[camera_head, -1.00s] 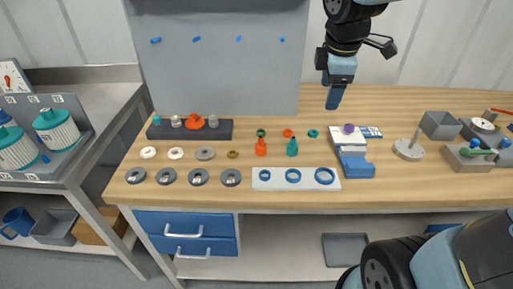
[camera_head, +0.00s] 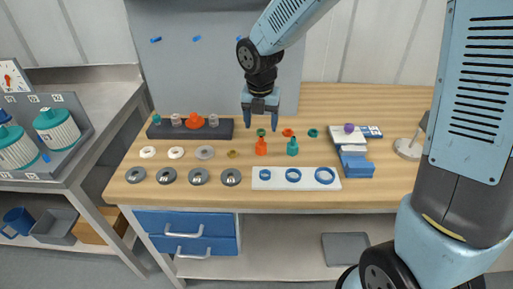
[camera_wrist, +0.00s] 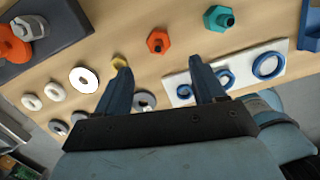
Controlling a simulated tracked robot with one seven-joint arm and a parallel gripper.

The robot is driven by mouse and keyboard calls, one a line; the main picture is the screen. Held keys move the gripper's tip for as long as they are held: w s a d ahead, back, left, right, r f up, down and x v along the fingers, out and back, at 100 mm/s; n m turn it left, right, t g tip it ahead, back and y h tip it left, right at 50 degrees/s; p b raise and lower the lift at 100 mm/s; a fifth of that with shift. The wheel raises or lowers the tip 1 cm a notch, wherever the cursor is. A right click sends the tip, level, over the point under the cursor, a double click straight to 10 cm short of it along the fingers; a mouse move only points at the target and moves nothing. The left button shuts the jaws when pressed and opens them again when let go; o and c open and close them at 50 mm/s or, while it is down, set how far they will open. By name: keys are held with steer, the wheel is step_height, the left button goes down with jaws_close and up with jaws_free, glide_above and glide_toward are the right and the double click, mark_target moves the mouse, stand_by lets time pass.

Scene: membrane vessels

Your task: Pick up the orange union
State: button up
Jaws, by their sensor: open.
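The orange union (camera_head: 261,147), a small fitting with a hexagonal base and a narrower top, stands upright on the wooden bench. It also shows in the wrist view (camera_wrist: 158,42), beyond the fingertips and between their lines. My gripper (camera_head: 261,123) is open and empty, fingers pointing down, above and slightly behind the union in the head view. In the wrist view the two blue fingers (camera_wrist: 160,66) are spread wide, apart from the union. A similar teal fitting (camera_head: 292,147) stands to the right of the orange one.
Green, orange and teal rings lie behind the fittings. A white plate (camera_head: 264,184) with blue rings is in front. A dark rack (camera_head: 162,131) holding a larger orange part (camera_head: 194,121) stands left. A blue block (camera_head: 358,169) is at right. Grey and white washers lie front left.

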mark_target(261, 137)
steer(key=f, duration=0.3)
steer(key=w+f, duration=0.1)
steer(key=f, duration=0.5)
steer(key=shift+w+f, duration=0.25)
steer(key=shift+f, duration=0.15)
steer(key=c, duration=1.1)
steer(key=shift+r, duration=0.15)
steer(key=shift+c, duration=0.2)
